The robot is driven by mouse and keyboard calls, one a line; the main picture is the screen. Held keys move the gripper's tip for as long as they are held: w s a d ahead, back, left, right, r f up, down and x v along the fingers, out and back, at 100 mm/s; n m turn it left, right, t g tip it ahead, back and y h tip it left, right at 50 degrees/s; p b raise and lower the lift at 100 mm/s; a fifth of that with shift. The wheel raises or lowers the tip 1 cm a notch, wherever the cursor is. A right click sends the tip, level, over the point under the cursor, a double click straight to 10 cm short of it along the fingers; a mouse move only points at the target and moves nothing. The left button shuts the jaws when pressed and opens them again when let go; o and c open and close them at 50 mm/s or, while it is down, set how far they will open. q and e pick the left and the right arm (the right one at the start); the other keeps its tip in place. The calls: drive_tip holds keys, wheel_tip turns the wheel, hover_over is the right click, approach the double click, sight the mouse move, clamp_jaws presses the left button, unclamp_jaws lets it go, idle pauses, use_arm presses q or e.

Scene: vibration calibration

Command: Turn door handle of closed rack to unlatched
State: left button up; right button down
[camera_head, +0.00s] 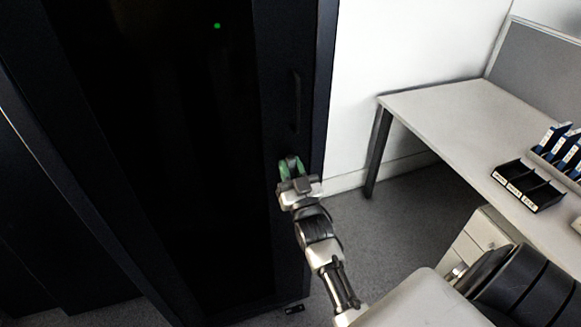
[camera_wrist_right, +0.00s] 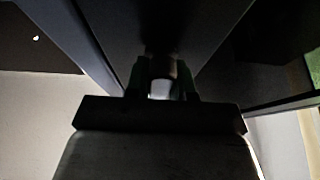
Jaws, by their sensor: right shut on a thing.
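The closed rack is a tall black cabinet with a dark door (camera_head: 190,170) in the head view. A door handle (camera_head: 291,160) sits on the right side of the door, and my right gripper (camera_head: 291,168) is shut on it with its green-tinted fingers. In the right wrist view the gripper's fingers (camera_wrist_right: 162,85) stand on both sides of a small, pale-lit part of the handle (camera_wrist_right: 161,70). The handle's exact angle is hard to tell, as the gripper covers much of it. My left gripper is not in view.
A vertical dark grip (camera_head: 296,101) is on the door above the handle. A small green light (camera_head: 217,26) glows on the rack. A desk (camera_head: 450,120) with a black tray (camera_head: 528,186) and blue binders (camera_head: 552,139) stands at the right. Grey floor lies between rack and desk.

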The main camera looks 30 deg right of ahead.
drive_tip(key=c, duration=1)
unclamp_jaws()
drive_tip(key=shift+o, duration=0.2)
drive_tip(key=b+v, duration=0.2)
drive_tip(key=v, duration=0.8)
drive_tip(key=shift+s, duration=0.4)
drive_tip(key=shift+a+f, duration=0.1)
drive_tip(key=shift+f, duration=0.05)
